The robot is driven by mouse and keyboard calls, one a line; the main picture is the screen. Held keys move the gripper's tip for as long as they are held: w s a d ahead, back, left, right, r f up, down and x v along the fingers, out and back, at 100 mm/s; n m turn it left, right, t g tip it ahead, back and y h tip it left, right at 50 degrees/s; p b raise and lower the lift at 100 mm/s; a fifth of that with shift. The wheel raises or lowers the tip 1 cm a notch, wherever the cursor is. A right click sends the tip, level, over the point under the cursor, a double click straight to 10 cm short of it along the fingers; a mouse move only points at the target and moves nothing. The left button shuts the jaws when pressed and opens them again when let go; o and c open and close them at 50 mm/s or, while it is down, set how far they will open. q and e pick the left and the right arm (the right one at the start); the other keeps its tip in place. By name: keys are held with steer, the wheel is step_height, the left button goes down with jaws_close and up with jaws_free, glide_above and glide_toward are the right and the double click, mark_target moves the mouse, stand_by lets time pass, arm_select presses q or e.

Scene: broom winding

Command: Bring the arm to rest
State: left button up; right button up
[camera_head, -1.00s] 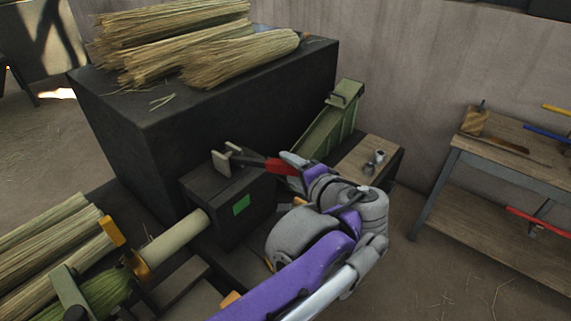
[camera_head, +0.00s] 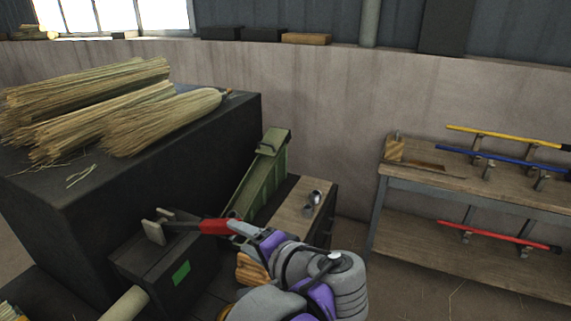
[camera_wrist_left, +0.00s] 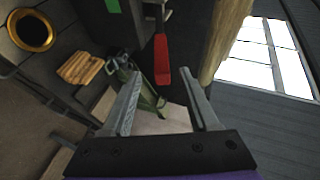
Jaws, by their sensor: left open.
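My left gripper (camera_head: 236,225) reaches in from the lower right in the head view, at the end of a purple and grey arm. Its two fingers are open in the left wrist view (camera_wrist_left: 160,74). A lever with a red handle (camera_head: 213,226) sticks out from a dark box with a green panel (camera_head: 181,272). In the left wrist view the red handle (camera_wrist_left: 161,58) lies ahead of the gap between the fingers, and nothing is seen gripped. Whether a finger touches the handle's end is unclear. My right gripper is not in view.
A large black block (camera_head: 105,190) carries straw bundles (camera_head: 165,122). A green chute (camera_head: 262,180) and a small wooden-topped stand (camera_head: 292,212) are close behind the gripper. A workbench (camera_head: 480,190) with coloured broom handles stands at the right, with open floor before it.

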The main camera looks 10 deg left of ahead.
arm_select(q)
steer(key=s+a+f+n+g+h+p, duration=0.1)
steer(key=s+f+h, duration=0.4)
steer(key=f, duration=0.6)
steer(key=s+a+f+n+g+h+p, duration=0.2)
steer(key=s+a+f+n+h+p, duration=0.1)
steer(key=s+f, duration=0.6)
step_height(320, 180, down, 2)
steer(key=n+h+p, duration=0.1)
steer(key=n+h, duration=0.1)
steer(key=shift+h, duration=0.3)
